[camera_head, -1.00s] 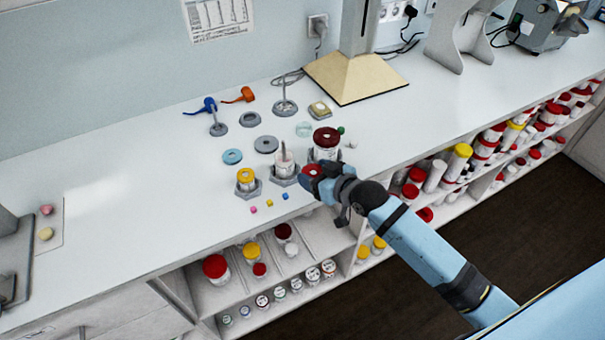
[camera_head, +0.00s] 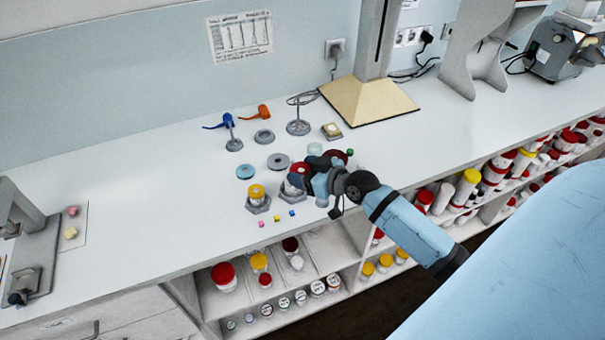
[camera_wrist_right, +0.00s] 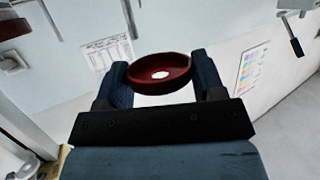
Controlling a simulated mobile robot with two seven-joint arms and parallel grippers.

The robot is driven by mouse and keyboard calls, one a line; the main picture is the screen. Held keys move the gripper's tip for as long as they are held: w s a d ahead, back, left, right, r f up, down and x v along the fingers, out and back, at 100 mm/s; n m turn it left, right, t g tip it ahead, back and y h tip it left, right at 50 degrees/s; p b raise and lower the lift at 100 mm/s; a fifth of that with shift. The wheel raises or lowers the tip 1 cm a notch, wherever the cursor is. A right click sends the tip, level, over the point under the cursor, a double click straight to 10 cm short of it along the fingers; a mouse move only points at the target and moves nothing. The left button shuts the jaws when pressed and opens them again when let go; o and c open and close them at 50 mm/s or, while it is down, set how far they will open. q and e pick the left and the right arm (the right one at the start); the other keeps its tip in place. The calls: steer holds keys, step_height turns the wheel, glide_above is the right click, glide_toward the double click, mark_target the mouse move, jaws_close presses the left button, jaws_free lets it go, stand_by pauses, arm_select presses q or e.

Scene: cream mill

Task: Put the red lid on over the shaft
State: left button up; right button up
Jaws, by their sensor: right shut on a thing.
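My right gripper (camera_head: 301,176) is shut on the red lid (camera_head: 296,167) above a white jar (camera_head: 290,188) in a grey hexagonal holder. In the right wrist view, the red lid (camera_wrist_right: 160,75) is a shallow ring with a central hole, gripped between both fingers. The shaft is hidden behind the lid and gripper, so I cannot tell whether it passes through the hole, or whether the lid touches the jar. My left gripper is not in view.
A yellow-topped jar (camera_head: 257,192) stands just left in its own holder. A dark red-topped jar (camera_head: 336,156) is partly hidden behind my gripper. A blue ring (camera_head: 245,172) and grey ring (camera_head: 278,161) lie behind. Small coloured cubes (camera_head: 277,219) lie in front.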

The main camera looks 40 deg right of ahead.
steer(key=w, duration=0.1)
steer(key=w+b, duration=0.1)
steer(key=shift+w+d+f, duration=0.15)
steer(key=shift+w+d, duration=0.15)
steer(key=shift+w, duration=0.1)
steer(key=shift+w+d+b, duration=0.2)
steer(key=shift+w+b, duration=0.1)
steer(key=shift+w, duration=0.45)
steer(key=shift+w+d+b, duration=0.15)
steer(key=shift+w+b, duration=0.15)
steer(key=shift+w, duration=0.4)
steer(key=shift+f+b, duration=0.85)
steer(key=shift+f, duration=0.55)
steer(key=shift+f+b, duration=0.95)
steer(key=shift+f, duration=0.65)
